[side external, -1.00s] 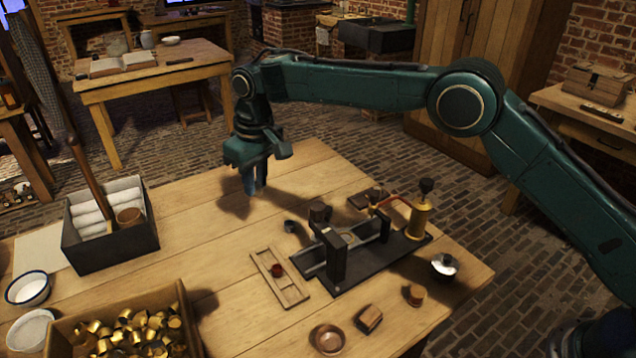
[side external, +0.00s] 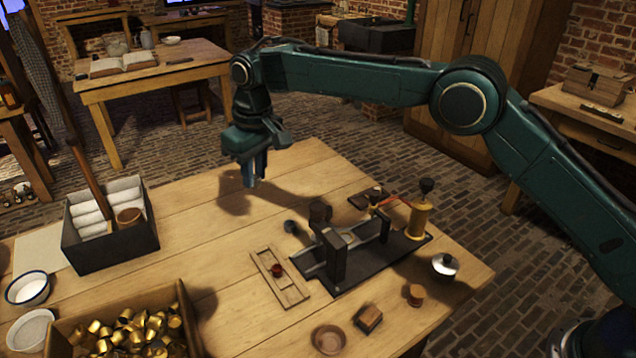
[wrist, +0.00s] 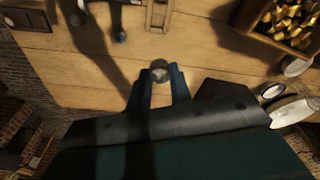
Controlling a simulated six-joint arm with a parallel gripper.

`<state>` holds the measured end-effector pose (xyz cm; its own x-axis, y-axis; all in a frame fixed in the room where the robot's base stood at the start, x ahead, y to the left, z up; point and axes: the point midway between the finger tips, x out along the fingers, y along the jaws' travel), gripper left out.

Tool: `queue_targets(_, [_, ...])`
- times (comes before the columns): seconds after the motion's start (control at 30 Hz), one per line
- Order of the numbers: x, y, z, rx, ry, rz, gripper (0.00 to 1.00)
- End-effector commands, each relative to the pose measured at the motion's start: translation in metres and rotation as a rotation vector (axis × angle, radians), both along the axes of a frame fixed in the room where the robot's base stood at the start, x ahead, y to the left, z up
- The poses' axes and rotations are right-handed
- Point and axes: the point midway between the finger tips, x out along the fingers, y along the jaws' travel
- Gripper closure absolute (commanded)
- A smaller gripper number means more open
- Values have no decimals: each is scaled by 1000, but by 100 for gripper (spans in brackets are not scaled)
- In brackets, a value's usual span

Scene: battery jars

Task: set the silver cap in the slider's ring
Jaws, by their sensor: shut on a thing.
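My gripper (side external: 254,182) hangs above the far part of the table, to the left of the dark fixture. Its blue fingers are shut on a round silver-grey piece, which looks like the silver cap (wrist: 160,73), between the fingertips in the wrist view. The cap cannot be made out in the side view. The dark fixture (side external: 322,276) has rails, black uprights and a slider between them. A pale ring-like spot, probably the slider's ring (side external: 349,237), shows there, partly hidden by an upright.
A yellow pump-like post (side external: 419,219) stands at the fixture's right end. A wooden rack (side external: 266,262) with a small red piece lies in front. A crate (side external: 190,318) of brass caps and a dark box (side external: 110,258) stand left. The table below my gripper is clear.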

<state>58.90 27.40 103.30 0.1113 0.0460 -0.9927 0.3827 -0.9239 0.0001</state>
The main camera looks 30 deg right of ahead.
Motion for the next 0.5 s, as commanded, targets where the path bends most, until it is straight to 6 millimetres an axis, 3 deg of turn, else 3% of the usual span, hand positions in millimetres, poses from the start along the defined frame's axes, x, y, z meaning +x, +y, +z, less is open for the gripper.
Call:
queue_targets(0.13, [0,0,18,1,-3,0,100])
queue_targets(0.5, [0,-4,41,0,0,-8,100])
